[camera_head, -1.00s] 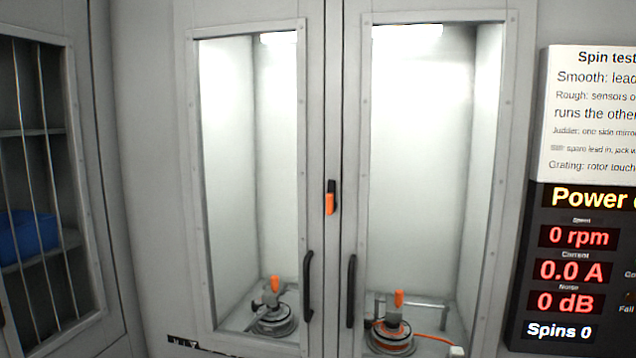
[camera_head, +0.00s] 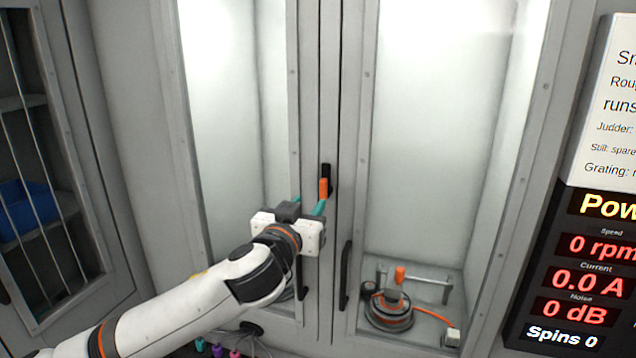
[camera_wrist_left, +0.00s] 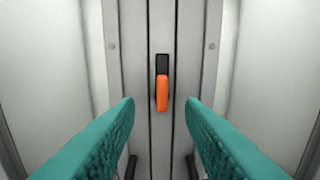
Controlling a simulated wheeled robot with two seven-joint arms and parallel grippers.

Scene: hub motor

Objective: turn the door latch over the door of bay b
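The door latch (camera_head: 324,188) is a small orange lever on a black mount, on the post between two glazed doors. It hangs upright, with the orange end down. In the left wrist view the latch (camera_wrist_left: 162,92) lies ahead, between and beyond the two teal fingers. My left gripper (camera_head: 309,206) is open and empty, just in front of and slightly below the latch, apart from it as far as I can see. The right door (camera_head: 362,200) and left door (camera_head: 293,130) look closed. Which one is bay b I cannot tell. My right gripper is not in view.
Black door handles (camera_head: 346,275) flank the post below the latch. A motor with an orange lever (camera_head: 390,308) stands behind the right door. A barred cabinet (camera_head: 40,180) is at left. A readout panel (camera_head: 580,270) is at right, showing 0 rpm.

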